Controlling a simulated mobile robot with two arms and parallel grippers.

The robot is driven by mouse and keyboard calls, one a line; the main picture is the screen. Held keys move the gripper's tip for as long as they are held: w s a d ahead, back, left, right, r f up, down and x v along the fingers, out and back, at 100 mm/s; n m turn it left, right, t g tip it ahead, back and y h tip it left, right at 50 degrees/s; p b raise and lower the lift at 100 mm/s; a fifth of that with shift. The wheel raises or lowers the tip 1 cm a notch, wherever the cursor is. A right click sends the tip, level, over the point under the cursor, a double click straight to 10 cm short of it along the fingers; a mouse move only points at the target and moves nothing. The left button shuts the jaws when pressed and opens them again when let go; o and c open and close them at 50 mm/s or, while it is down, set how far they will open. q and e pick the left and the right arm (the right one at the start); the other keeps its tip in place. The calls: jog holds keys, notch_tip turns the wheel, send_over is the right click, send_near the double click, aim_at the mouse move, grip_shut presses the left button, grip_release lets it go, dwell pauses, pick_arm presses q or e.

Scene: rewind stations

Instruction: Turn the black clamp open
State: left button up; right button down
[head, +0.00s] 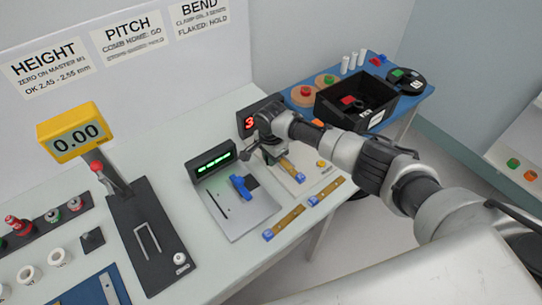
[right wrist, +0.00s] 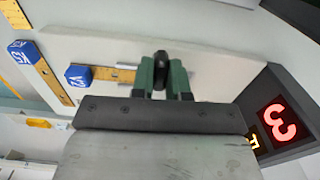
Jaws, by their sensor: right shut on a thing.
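The black clamp (right wrist: 161,58) shows in the right wrist view as a small dark rounded piece between my fingertips. My right gripper (right wrist: 163,80) is shut on it, with one green-padded finger on each side. In the head view my right gripper (head: 260,152) is over the left end of the pale station plate (head: 322,178), in front of the display with a red 3 (head: 248,122). The clamp is hidden behind the gripper there. A yellow strip with a blue end (head: 289,166) lies on the plate close to the gripper. My left gripper is not in view.
A black bin (head: 335,110) stands on a blue table behind the station. A green-lit display (head: 214,160) and a plate with a blue handle (head: 242,187) are left of the gripper. Two more yellow strips (head: 290,217) lie along the table's front edge.

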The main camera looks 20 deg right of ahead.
jog(key=n+p, duration=0.1)
jog(key=n, duration=0.3)
jog(key=n+p, duration=0.1)
jog(key=n, duration=0.3)
jog(key=shift+n, duration=0.3)
jog(key=n, duration=0.4)
jog(key=shift+n+p, duration=0.3)
jog(key=shift+n, duration=1.9)
jog(key=shift+r, duration=0.1)
jog(key=c, duration=1.1)
grip_release()
